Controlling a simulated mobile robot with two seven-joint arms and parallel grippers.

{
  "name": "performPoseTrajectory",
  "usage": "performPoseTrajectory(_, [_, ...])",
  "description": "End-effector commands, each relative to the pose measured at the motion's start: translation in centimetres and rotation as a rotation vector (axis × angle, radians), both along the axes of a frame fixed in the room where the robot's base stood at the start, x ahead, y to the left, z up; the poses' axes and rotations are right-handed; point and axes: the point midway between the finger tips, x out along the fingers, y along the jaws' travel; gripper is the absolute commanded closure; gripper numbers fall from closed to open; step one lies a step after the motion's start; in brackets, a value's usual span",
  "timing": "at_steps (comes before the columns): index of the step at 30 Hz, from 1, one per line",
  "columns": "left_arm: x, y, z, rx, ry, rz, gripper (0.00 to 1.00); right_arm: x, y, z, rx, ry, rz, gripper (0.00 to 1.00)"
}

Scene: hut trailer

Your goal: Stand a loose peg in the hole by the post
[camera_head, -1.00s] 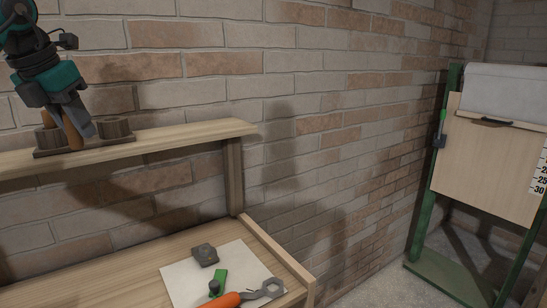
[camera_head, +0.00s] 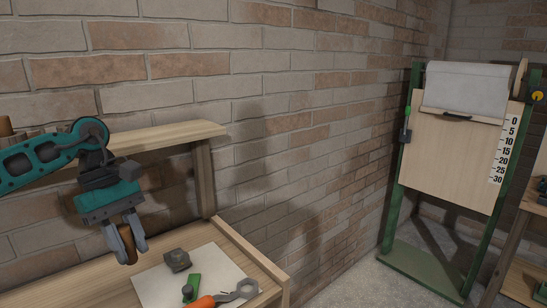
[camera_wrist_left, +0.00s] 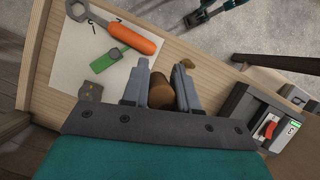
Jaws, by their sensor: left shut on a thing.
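My left gripper (camera_head: 125,250) is shut on a brown wooden peg (camera_head: 128,238), held roughly upright above the bench. The peg also shows end-on between the fingers in the left wrist view (camera_wrist_left: 161,94). At the left edge of the head view another brown peg (camera_head: 5,126) stands in the wooden rack on the shelf. I cannot make out the post and its hole clearly. My right gripper appears to be the dark and teal part at the top of the left wrist view (camera_wrist_left: 207,12); its jaw state is unclear.
A shelf (camera_head: 180,135) runs above the bench (camera_head: 100,292). A grey device with a red switch (camera_wrist_left: 268,128) is beside the gripper. A green-framed board stands right (camera_head: 450,150).

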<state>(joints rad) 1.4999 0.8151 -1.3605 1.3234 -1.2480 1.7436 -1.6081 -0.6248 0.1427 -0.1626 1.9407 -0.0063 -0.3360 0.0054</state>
Motion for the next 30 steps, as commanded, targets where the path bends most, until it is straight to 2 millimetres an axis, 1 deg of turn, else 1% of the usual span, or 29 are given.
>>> performPoseTrajectory(1, [-0.7,-0.9,-1.2,0.002,0.005,-0.118,1.0,0.0,0.0,0.0,0.0,0.001,0.0,0.57])
performPoseTrajectory(6, [-3.5,-3.4,-4.8,0.0,0.002,-0.517,1.0,0.0,0.0,0.0,0.0,0.001,0.0,0.57])
performPoseTrajectory(9, [-5.1,-4.5,-6.5,0.0,0.002,-0.714,1.0,0.0,0.0,0.0,0.0,0.001,0.0,0.57])
performPoseTrajectory(13, [-6.6,-5.5,-8.0,-0.002,-0.001,-0.889,1.0,-0.1,0.0,0.0,0.0,0.001,0.0,0.57])
performPoseTrajectory(16, [-7.2,-5.8,-8.6,-0.002,-0.002,-0.957,1.0,-0.1,0.0,0.0,0.0,0.001,0.0,0.57])
performPoseTrajectory(21, [-7.4,-5.9,-8.7,-0.003,-0.003,-0.975,1.0,-0.1,0.0,0.0,0.0,0.001,0.0,0.57])
performPoseTrajectory(26, [-7.2,-6.0,-8.7,-0.002,-0.005,-0.952,1.0,-0.1,0.0,-0.3,0.0,0.002,0.0,0.57])
performPoseTrajectory(30, [-6.5,-6.6,-8.5,-0.003,-0.006,-0.87,1.0,-0.1,0.0,-1.2,0.0,0.006,0.0,0.57])
